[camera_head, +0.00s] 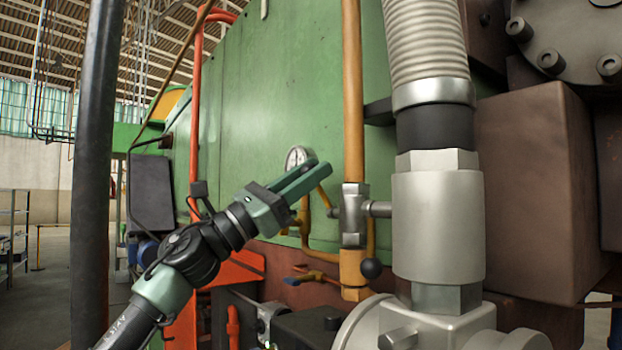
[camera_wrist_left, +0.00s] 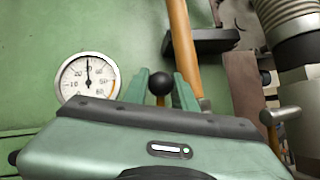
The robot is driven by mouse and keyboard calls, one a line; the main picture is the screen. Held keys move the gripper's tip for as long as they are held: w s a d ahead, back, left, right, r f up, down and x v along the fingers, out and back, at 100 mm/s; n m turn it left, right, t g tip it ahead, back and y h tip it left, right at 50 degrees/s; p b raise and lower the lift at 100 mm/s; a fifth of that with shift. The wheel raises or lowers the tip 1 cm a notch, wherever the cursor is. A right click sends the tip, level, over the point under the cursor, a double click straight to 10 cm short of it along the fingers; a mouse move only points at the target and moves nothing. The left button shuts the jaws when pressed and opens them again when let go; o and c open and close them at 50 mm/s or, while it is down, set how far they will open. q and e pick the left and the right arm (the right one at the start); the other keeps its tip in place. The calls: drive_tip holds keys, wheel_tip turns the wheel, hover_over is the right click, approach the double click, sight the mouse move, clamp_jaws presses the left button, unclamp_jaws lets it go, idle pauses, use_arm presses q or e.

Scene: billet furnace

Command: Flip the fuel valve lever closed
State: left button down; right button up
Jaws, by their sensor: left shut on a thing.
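A yellow valve lever (camera_head: 325,197) slants up and to the left from a small valve beside the vertical orange pipe. Its upper end is hidden by the fingers of my left gripper (camera_head: 316,172), which comes in from the lower left. In the left wrist view, the lever's black ball knob (camera_wrist_left: 160,83) shows between the two green fingertips of the left gripper (camera_wrist_left: 162,92), which is shut on the lever. My right gripper is not in view.
A round pressure gauge (camera_head: 297,157) sits on the green wall just behind the gripper. A second black ball knob (camera_head: 371,268) hangs lower right, by the orange pipe (camera_head: 353,100). A large grey pipe (camera_head: 438,225) stands to the right. A dark post (camera_head: 92,170) is at left.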

use_arm(q)
drive_tip(key=shift+a+r, duration=0.1)
drive_tip(key=shift+r, duration=0.05)
drive_tip(key=c, duration=1.4)
unclamp_jaws()
drive_tip(key=shift+c, duration=0.2)
drive_tip(key=shift+f, duration=0.25)
drive_tip(key=b+v, duration=0.3)
drive_tip(key=v, duration=0.4)
drive_tip(key=shift+s+a, duration=0.2)
drive_tip(key=shift+a, duration=0.05)
